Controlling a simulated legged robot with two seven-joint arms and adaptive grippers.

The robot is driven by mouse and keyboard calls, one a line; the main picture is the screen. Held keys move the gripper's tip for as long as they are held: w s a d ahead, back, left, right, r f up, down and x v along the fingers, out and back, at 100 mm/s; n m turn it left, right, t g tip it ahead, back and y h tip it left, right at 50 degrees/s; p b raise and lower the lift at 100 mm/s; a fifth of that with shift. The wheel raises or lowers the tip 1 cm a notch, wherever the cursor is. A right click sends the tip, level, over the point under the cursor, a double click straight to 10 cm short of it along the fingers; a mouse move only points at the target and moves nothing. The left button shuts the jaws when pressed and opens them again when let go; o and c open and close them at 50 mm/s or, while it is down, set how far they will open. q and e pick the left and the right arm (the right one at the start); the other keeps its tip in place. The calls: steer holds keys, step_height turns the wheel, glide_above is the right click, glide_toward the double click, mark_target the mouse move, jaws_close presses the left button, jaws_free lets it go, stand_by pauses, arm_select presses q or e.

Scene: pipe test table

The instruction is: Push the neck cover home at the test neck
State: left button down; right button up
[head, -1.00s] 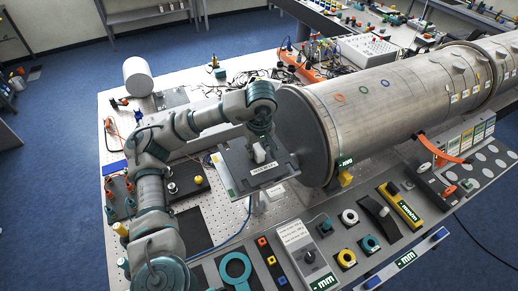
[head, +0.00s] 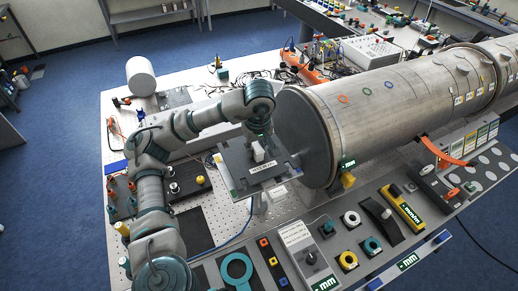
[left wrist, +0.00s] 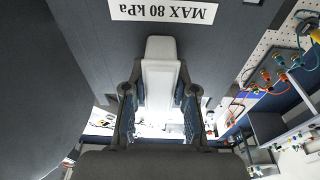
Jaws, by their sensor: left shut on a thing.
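My left gripper (head: 261,139) is shut on a white block-shaped handle (head: 259,154) at a dark grey square plate (head: 240,171), which I take to be the neck cover. The handle also shows between the fingers in the left wrist view (left wrist: 160,75). The plate carries a white label (head: 267,169), which reads MAX 80 kPa in the left wrist view (left wrist: 163,11). The plate is tilted in front of the round end of the large metal vessel (head: 370,110). The test neck is hidden, so I cannot tell how the cover sits on it. My right gripper is not in view.
The vessel end stands close to the right of the plate. Perforated tabletop (head: 225,222) shows below the plate.

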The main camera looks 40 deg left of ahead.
arm_select(q)
steer(key=shift+a, duration=0.1)
steer(key=shift+d, duration=0.45)
steer(key=shift+d+f+b, duration=0.1)
steer(key=shift+d+b, duration=0.2)
steer(key=shift+d, duration=0.5)
steer(key=shift+f, duration=0.15)
steer(key=shift+a+f, duration=0.15)
steer(key=shift+a, duration=0.35)
steer(key=shift+a+f, duration=0.15)
steer(key=shift+a, duration=0.25)
steer(key=shift+w+a, duration=0.15)
steer(key=shift+a, duration=0.05)
steer(key=shift+d, duration=0.45)
steer(key=shift+a, duration=0.45)
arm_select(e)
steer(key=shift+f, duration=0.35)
